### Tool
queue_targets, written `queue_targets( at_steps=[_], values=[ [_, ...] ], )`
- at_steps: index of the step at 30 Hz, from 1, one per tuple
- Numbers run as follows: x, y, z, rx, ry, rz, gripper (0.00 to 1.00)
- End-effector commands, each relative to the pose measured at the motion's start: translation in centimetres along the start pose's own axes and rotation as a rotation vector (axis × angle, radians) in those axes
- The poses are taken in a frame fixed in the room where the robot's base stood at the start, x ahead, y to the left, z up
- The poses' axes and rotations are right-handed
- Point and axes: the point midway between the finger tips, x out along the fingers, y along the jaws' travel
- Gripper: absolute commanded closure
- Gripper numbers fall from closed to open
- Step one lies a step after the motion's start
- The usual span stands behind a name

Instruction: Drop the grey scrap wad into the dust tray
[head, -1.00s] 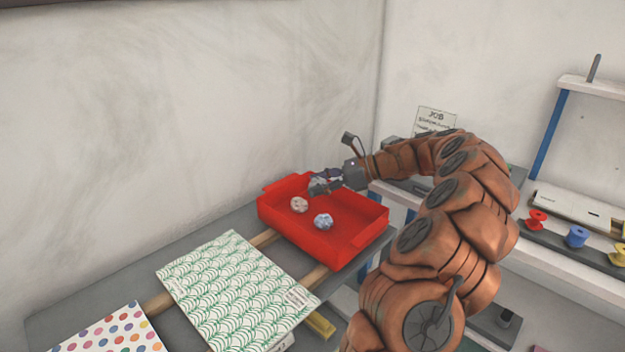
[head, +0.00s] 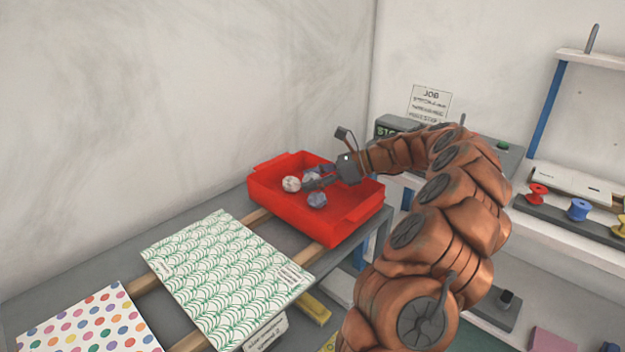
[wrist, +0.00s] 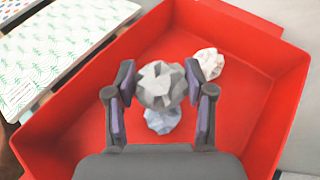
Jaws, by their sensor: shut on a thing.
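The grey scrap wad (wrist: 162,86) is crumpled and sits between the two fingers of my gripper (wrist: 160,95) in the wrist view. My gripper (head: 315,178) is shut on it, inside the outline of the red dust tray (head: 336,226) in the head view. The tray's red wall also shows in the wrist view (wrist: 65,120). A whitish wad (head: 291,184) and a bluish wad (head: 317,200) lie in the tray. In the wrist view the whitish wad (wrist: 208,63) is beyond the right finger, and the bluish wad (wrist: 162,121) is partly hidden behind the grey one.
The wall stands close behind. Thread spools (head: 579,209) stand on a shelf at the right. The tray floor has bare room around the wads.

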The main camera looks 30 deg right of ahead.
Motion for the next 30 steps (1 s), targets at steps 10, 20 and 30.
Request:
queue_targets(
  at_steps=[10, 20, 30],
  values=[
    [0.0, 0.0, 0.0, 0.0, 0.0, 0.0, 0.17],
    [-0.1, 0.0, 0.0, 0.0, 0.0, 0.0, 0.17],
    [-4.7, -0.2, -0.1, -0.001, 0.002, -0.006, 0.17]
  ],
)
